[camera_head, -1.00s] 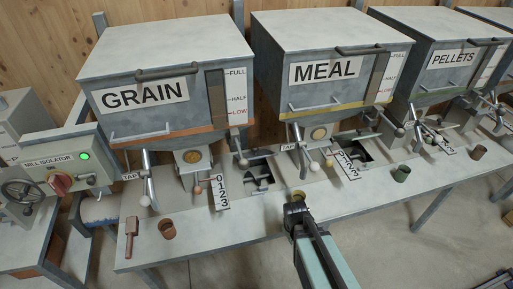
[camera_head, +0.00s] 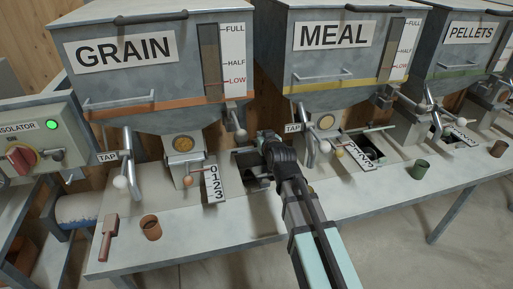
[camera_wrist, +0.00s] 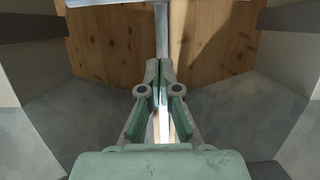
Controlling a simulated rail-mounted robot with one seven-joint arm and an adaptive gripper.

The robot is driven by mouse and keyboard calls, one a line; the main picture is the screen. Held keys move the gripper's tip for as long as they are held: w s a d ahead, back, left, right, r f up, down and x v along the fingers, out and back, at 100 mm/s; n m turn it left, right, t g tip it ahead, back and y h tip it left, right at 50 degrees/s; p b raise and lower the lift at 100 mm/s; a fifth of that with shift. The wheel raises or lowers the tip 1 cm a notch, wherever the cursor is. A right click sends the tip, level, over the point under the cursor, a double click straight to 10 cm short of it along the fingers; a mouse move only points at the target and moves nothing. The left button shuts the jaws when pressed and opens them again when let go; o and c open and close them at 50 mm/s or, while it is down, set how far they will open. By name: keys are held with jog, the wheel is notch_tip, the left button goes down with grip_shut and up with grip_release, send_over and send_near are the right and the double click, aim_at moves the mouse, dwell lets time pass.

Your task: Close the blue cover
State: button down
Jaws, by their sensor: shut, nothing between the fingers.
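I cannot make out a blue cover in either view. My gripper (camera_head: 268,140) is in the gap between the GRAIN hopper (camera_head: 150,70) and the MEAL hopper (camera_head: 340,60), above the bench in the head view. In the wrist view my gripper (camera_wrist: 153,65) has its two fingers together, with nothing held. It faces the wooden wall (camera_wrist: 215,40), with grey sloping hopper sides to left and right. My arm hides part of the bench under it.
Tap levers with ball ends hang under the hoppers. The MILL ISOLATOR box (camera_head: 40,145) stands left. The PELLETS hopper (camera_head: 470,50) is right.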

jog(key=x, duration=0.3)
jog(key=p+x, duration=0.1)
jog(key=x, duration=0.6)
jog(key=shift+w+a+r+p, duration=0.1)
jog(key=shift+r+p, duration=0.25)
jog(key=shift+r, duration=0.05)
jog(key=shift+s+d+f, duration=0.2)
jog(key=shift+s+f, duration=0.5)
jog(key=shift+f, duration=0.25)
jog(key=shift+s+d+f, duration=0.2)
jog(key=shift+s+f, duration=0.25)
jog(key=shift+f, duration=0.3)
jog(key=shift+f, duration=0.15)
